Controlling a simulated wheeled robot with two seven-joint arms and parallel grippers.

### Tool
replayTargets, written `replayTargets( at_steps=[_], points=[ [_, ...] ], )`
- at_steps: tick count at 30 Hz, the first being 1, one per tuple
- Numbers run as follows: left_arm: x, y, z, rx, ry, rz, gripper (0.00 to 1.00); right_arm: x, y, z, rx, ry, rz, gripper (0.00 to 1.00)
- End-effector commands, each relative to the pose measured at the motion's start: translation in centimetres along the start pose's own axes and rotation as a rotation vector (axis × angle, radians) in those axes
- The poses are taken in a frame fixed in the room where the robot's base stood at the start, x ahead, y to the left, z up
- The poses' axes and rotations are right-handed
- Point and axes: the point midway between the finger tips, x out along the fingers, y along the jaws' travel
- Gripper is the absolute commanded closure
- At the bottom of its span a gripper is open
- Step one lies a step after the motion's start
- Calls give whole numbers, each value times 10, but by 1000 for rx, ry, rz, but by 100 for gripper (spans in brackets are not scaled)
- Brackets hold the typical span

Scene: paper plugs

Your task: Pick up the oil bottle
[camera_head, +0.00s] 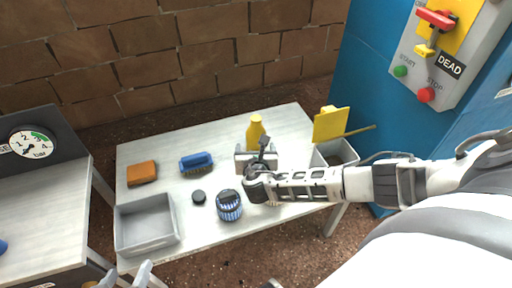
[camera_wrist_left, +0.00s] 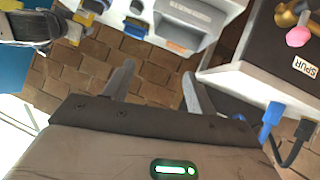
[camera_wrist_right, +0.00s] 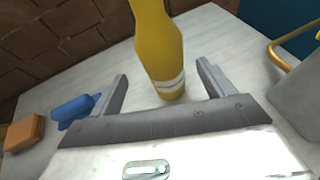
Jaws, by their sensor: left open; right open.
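The oil bottle (camera_head: 255,130) is yellow and stands upright at the back middle of the light table. In the right wrist view the bottle (camera_wrist_right: 158,45) has a pale band low on its body and its top is cut off. My right gripper (camera_head: 256,158) is open in front of the bottle. In the right wrist view its two fingers (camera_wrist_right: 163,72) are spread, with the bottle showing in the gap between them; I cannot tell whether it is fully between the tips. My left gripper (camera_head: 127,274) is open and empty, low at the front left; its fingers show apart in the left wrist view (camera_wrist_left: 158,70).
On the table (camera_head: 200,230) are an orange-brown block (camera_head: 142,173), a blue brush (camera_head: 196,162), a dark round cap (camera_head: 199,197), a blue ribbed roll (camera_head: 229,206) and a grey tray (camera_head: 148,246). A grey bin (camera_head: 337,153) with a yellow part stands right of the bottle.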

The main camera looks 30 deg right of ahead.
Motion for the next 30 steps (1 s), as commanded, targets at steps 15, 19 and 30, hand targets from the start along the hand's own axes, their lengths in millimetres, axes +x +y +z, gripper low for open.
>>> replayTargets(
  at_steps=[15,19,30],
  points=[
    [-6,10,-11,14,134,36,43,53,-4,-4,1,2,1,19],
    [-8,11,-14,14,141,39,43,53,-4,-4,1,3,1,19],
    [-7,11,-11,14,132,38,43,52,-4,-3,1,2,1,63]
  ],
)
